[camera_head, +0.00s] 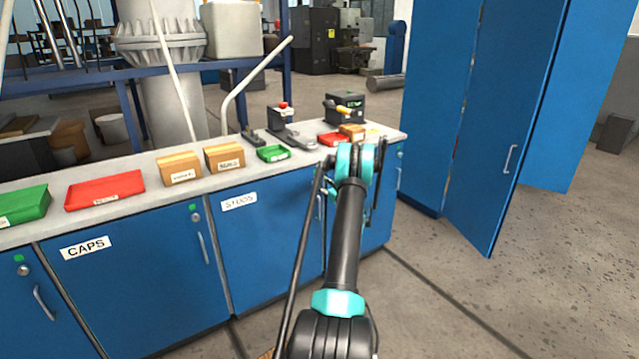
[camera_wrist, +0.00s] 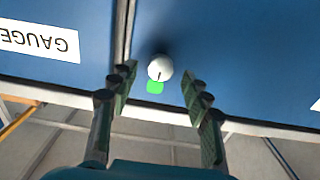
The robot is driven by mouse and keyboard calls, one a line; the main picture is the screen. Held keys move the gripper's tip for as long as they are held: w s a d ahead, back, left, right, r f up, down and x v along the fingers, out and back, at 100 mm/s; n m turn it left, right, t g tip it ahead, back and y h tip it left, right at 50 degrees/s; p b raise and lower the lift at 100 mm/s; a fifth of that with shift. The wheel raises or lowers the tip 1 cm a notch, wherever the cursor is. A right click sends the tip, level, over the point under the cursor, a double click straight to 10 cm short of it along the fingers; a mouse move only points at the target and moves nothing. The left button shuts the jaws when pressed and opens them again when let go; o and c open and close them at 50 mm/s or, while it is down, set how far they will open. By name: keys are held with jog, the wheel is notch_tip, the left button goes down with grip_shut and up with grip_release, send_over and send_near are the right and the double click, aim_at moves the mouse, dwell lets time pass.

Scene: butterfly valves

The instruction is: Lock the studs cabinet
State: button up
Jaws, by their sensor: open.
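The blue studs cabinet (camera_head: 262,245) has a "STUDS" label (camera_head: 239,201); its door is flush with the front. Its upper right corner is hidden behind my arm in the head view. In the upside-down wrist view, a round pale lock (camera_wrist: 160,68) with a dark slot sits on the blue door, beside the seam with the gauge door. A green marker (camera_wrist: 155,87) is next to it. My gripper (camera_wrist: 160,74) is open, its two fingers on either side of the lock and apart from it. In the head view my gripper's fingertips are hidden behind the wrist.
The caps cabinet (camera_head: 140,285) is left of the studs cabinet, with its own lock (camera_head: 195,217). A "GAUGE" label (camera_wrist: 38,40) is across the seam. The worktop (camera_head: 225,180) above holds trays and boxes. A tall blue cabinet (camera_head: 500,110) stands right; floor between is clear.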

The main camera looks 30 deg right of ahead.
jog(key=shift+w+a, duration=0.15)
jog(key=shift+w, duration=1)
jog(key=shift+c, duration=0.6)
grip_shut()
